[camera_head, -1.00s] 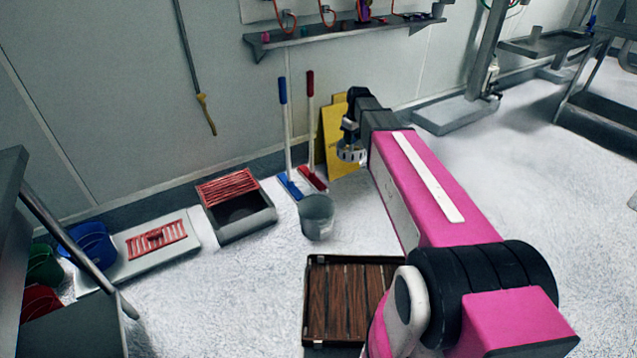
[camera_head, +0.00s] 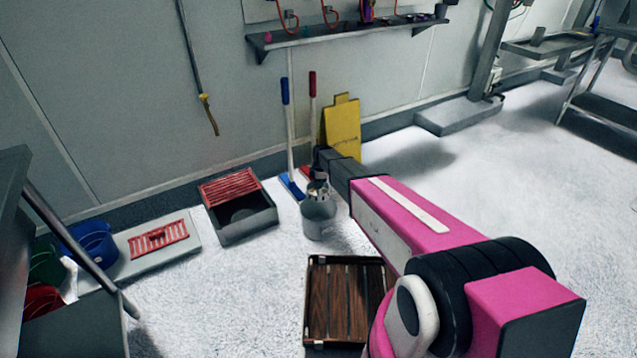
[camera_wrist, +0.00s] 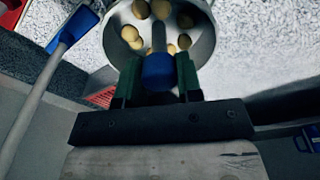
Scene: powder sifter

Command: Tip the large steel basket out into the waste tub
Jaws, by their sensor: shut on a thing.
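My gripper (camera_head: 318,174) hangs low at the end of my arm, over the waste tub (camera_head: 320,222), a grey bucket on the floor. In the wrist view its green fingers are shut on a blue handle (camera_wrist: 158,72) with a grey shaft. The steel basket (camera_head: 318,187) shows as a small pale metal shape at the tub's mouth, below my gripper. The wrist view shows a round grey vessel wall with several yellowish round pieces (camera_wrist: 141,9) inside it. I cannot tell whether that wall is the basket's or the tub's.
A blue broom (camera_head: 290,185) and a red one lean on the wall behind the tub, near a yellow floor sign (camera_head: 342,125). A grey box with a red grate (camera_head: 230,188) stands left. A wooden-slatted crate (camera_head: 343,300) lies in front.

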